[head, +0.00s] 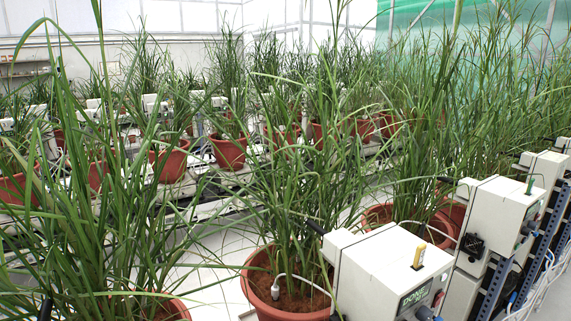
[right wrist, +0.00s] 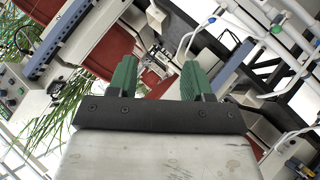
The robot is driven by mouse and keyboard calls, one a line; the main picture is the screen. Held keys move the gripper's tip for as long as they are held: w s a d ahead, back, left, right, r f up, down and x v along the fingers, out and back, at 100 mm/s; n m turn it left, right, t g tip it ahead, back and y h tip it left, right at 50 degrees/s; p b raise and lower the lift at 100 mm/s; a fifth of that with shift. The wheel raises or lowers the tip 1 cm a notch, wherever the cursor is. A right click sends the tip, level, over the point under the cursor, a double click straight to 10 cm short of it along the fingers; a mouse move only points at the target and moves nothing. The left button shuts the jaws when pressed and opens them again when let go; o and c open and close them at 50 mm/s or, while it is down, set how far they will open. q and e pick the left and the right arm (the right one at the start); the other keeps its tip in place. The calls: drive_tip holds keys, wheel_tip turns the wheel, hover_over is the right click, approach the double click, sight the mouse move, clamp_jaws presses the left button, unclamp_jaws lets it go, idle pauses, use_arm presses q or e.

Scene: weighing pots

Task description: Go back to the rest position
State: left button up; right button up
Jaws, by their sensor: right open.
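My right gripper (right wrist: 158,80) shows in the right wrist view with its two green fingers apart and nothing between them. Behind the fingers are terracotta pot surfaces, grey frame parts and white cables. In the head view neither gripper can be made out. A terracotta pot (head: 262,299) with tall green grass stands at the front centre, with a white probe (head: 276,291) in its soil. A white box with a display (head: 390,275) stands right beside it.
More white boxes (head: 503,215) line the right side on a blue-grey frame (head: 548,240) with hanging cables. Rows of potted grass (head: 229,152) fill the back and left. Leaves hang across much of the view. A pale floor strip (head: 205,265) shows left of the front pot.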

drive_tip(key=s+a+f+m+g, duration=0.2)
drive_tip(key=s+a+f+g, duration=0.1)
drive_tip(key=s+a+f, duration=0.4)
drive_tip(key=s+a+f+m+g, duration=0.2)
drive_tip(key=s+f, duration=0.2)
drive_tip(key=f, duration=0.5)
drive_tip(key=s+a+f+m+g+y+b, duration=0.1)
drive_tip(key=s+a+f+g, duration=0.4)
drive_tip(key=s+a, duration=0.7)
wheel_tip(320, 180, down, 2)
drive_tip(key=shift+a+f, duration=0.2)
drive_tip(key=shift+a, duration=0.9)
